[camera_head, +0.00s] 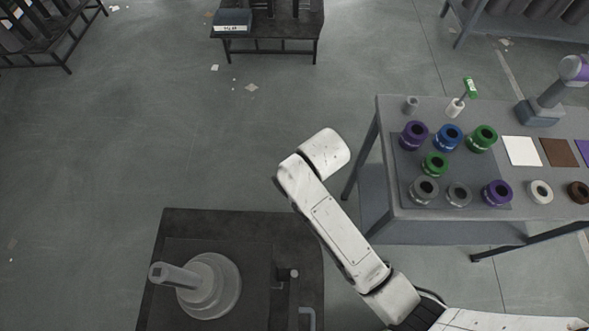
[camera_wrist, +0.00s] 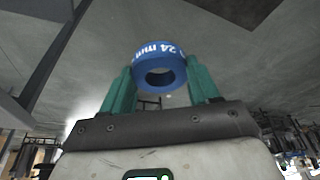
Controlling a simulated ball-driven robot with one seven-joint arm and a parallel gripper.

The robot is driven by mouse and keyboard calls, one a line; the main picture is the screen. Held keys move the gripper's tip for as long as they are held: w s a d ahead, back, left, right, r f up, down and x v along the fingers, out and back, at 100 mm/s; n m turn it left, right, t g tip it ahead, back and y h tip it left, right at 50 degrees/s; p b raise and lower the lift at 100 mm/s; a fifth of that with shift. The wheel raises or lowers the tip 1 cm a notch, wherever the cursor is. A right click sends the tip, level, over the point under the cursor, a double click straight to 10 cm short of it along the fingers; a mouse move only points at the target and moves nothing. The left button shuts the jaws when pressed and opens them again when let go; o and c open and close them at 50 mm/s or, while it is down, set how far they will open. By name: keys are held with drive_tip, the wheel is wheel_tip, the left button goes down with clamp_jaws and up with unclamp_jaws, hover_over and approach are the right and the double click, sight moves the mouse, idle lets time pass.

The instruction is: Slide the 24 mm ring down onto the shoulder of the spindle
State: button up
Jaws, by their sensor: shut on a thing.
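My gripper (camera_wrist: 161,78) has its green fingers shut on a blue ring (camera_wrist: 156,52) marked "24 mm". The ring sits between the fingertips in the wrist view, with its hole facing the camera. In the head view the gripper and this ring are out of sight; only my white arm shows. The grey spindle (camera_head: 205,285) stands on a dark bench at the lower left of the head view, its narrow shaft rising from a wide stepped base. No ring shows on it. The wrist view does not show the spindle.
The grey table (camera_head: 400,235) at the right carries several coloured rings, including another blue ring (camera_head: 448,138), and flat coloured squares. A small dark fixture (camera_head: 288,275) stands on the dark bench (camera_head: 190,222) right of the spindle. Open floor lies beyond the bench.

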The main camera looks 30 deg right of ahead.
drive_tip(key=w+a+r+n+g+y, duration=0.1)
drive_tip(key=w+a+r+n+y, duration=0.15)
drive_tip(key=a+r+n, duration=0.8)
drive_tip(key=w+a+r+n+g+y, duration=0.1)
drive_tip(key=w+a+r+n, duration=0.3)
drive_tip(key=a+r, duration=1.1)
drive_tip(key=n+g+h+p, duration=0.2)
drive_tip(key=n+g, duration=0.3)
drive_tip(key=n, duration=1.2)
approach(156, 267)
drive_tip(key=a+f, duration=0.4)
drive_tip(key=f, duration=0.1)
drive_tip(key=s+d+n, duration=0.1)
drive_tip(key=s+d+n+h, duration=0.1)
drive_tip(key=n, duration=0.1)
drive_tip(key=shift+s, duration=0.3)
drive_tip(key=shift+s+d+f+n+h, duration=0.1)
drive_tip(key=shift+s+d+n+h, duration=0.2)
drive_tip(key=shift+n, duration=0.25)
drive_tip(key=shift+f+b, duration=2.3)
drive_tip(key=shift+b, duration=0.05)
drive_tip(key=shift+f+b, duration=1.3)
drive_tip(key=shift+f, duration=0.7)
